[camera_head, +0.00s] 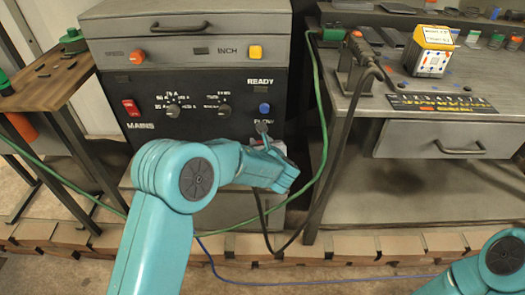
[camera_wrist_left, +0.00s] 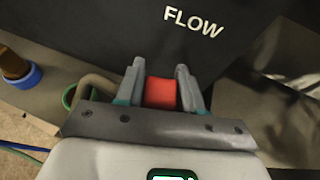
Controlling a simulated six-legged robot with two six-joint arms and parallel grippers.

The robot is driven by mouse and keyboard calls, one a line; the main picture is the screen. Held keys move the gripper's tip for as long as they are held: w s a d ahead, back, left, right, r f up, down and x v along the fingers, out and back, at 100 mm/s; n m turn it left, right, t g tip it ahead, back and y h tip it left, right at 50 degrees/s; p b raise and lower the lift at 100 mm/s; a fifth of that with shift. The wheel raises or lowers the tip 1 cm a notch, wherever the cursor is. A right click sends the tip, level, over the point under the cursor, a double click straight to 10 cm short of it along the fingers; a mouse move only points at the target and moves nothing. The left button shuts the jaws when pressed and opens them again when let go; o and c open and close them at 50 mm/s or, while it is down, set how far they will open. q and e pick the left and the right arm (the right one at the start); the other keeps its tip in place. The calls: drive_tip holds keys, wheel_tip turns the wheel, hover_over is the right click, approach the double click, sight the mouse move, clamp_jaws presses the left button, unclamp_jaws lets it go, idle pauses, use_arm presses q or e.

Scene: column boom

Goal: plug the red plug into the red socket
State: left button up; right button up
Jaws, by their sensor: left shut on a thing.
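My left gripper (camera_head: 267,143) is in front of the lower right of the machine's dark panel, just below the FLOW label. In the left wrist view my left gripper (camera_wrist_left: 160,72) is shut on a red block-like piece, the red plug (camera_wrist_left: 160,93), held between its two grey fingers. The front end of the plug is hard to make out against the dark panel. I cannot make out the red socket in either view. In the head view the gripper and arm hide the plug. My right arm shows at the lower right, but its gripper is out of view.
The machine (camera_head: 190,65) has a red MAINS switch (camera_head: 131,108) and knobs. A black cable (camera_head: 340,145) hangs from the right bench (camera_head: 395,145); a green cable (camera_head: 318,80) runs beside it. The wrist view shows a blue ring (camera_wrist_left: 22,78) and a green ring (camera_wrist_left: 70,98) at left.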

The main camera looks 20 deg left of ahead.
use_arm(q)
drive_tip(key=shift+f+b, duration=1.5)
drive_tip(key=shift+f, duration=1.25)
drive_tip(key=shift+d, duration=0.1)
drive_tip(key=shift+b, duration=0.5)
drive_tip(key=shift+f+b, duration=0.65)
drive_tip(key=o, duration=0.8)
drive_tip(key=p+v, duration=0.1)
drive_tip(key=v, duration=1)
